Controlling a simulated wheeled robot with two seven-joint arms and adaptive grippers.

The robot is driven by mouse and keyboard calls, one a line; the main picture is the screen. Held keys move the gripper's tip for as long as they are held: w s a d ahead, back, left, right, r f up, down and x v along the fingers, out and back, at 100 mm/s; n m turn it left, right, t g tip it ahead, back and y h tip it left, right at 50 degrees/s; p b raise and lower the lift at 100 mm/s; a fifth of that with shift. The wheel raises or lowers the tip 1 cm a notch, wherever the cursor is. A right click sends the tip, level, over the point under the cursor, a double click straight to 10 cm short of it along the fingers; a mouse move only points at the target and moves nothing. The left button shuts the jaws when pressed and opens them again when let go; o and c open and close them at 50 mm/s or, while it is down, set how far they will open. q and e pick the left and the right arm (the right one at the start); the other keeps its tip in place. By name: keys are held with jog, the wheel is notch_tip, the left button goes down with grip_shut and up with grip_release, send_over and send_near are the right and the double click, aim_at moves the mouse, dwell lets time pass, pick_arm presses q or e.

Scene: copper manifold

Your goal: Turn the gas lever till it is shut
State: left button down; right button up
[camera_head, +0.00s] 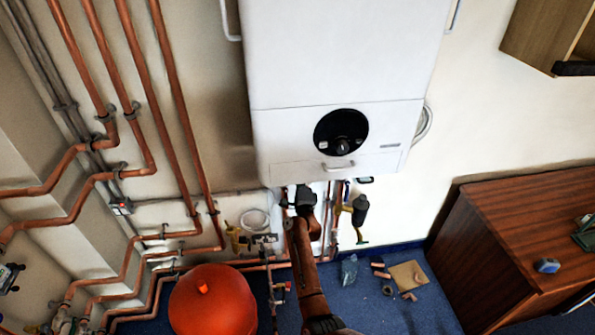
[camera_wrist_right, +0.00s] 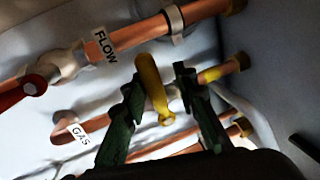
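The yellow gas lever (camera_wrist_right: 153,88) shows in the right wrist view, on the copper pipe with the GAS label (camera_wrist_right: 80,134). Its handle points up in the picture, across the line of the pipe, from a pivot at its lower end. My right gripper (camera_wrist_right: 161,78) is open, with one green finger on each side of the handle. The left finger looks very close to it; I cannot tell if they touch. In the head view my right gripper (camera_head: 305,198) is under the white boiler (camera_head: 345,60), where the lever is hidden. My left gripper is not in view.
A FLOW-labelled pipe (camera_wrist_right: 105,46) with a red lever (camera_wrist_right: 22,92) runs close above the gas pipe. The boiler's underside is just above my right gripper. A red tank (camera_head: 212,305) stands on the left, a wooden desk (camera_head: 500,230) on the right.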

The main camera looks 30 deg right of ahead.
jog(key=shift+a+f, duration=0.1)
jog(key=v, duration=0.7)
jog(key=shift+s+a, duration=0.1)
jog(key=shift+s, duration=0.15)
dwell(0.4)
